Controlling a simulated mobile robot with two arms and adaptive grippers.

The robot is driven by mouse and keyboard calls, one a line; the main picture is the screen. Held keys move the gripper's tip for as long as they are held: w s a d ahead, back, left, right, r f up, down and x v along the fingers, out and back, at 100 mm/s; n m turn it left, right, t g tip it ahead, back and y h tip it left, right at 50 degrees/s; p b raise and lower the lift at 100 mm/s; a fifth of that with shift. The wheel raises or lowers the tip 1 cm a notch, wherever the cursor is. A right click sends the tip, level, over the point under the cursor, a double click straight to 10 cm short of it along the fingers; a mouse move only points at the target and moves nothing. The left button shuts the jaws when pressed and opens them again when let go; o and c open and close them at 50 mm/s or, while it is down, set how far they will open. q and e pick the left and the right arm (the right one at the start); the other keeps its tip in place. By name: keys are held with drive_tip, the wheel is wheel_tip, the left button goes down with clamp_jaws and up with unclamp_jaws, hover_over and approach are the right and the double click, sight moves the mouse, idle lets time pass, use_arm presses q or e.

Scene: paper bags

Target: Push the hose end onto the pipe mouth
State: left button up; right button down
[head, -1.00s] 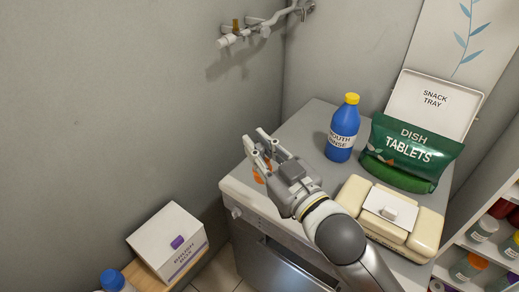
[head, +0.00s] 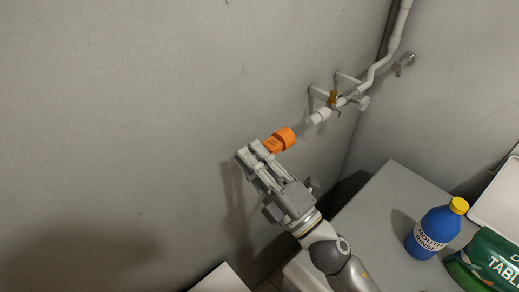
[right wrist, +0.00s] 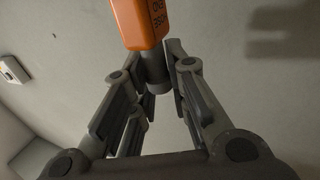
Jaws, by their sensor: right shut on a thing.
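The orange hose end (head: 282,139) has dark lettering and sticks out beyond my right gripper (head: 256,152). My right gripper is shut on it; in the right wrist view the orange hose end (right wrist: 141,22) shows with a grey neck between the fingers. The white pipe mouth (head: 317,118) is the open end of a wall pipe, up and to the right of the hose end. A small gap shows between them in the head view, so they are apart. The rest of the hose is hidden. My left gripper is not in view.
The wall on the left is bare.

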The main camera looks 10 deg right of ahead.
sight(288, 137)
drive_tip(key=shift+s+d, duration=0.1)
drive_tip(key=shift+s, duration=0.05)
drive_tip(key=shift+w+d, duration=0.2)
drive_tip(key=shift+w, duration=0.1)
drive_tip(key=w+d, duration=0.1)
drive_tip(key=d, duration=0.2)
drive_tip(key=shift+w, duration=0.4)
drive_tip(key=shift+w+d, duration=0.4)
drive_tip(key=shift+d, duration=0.15)
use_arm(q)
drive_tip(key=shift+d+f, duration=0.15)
use_arm(e)
drive_tip(key=shift+d, duration=0.1)
use_arm(q)
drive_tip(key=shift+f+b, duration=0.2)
drive_tip(key=shift+b, duration=0.1)
use_arm(e)
drive_tip(key=shift+w+d, duration=0.55)
drive_tip(key=shift+d, duration=0.25)
drive_tip(key=shift+w+d, duration=0.55)
drive_tip(key=shift+d, duration=0.25)
drive_tip(key=c, duration=1.3)
unclamp_jaws()
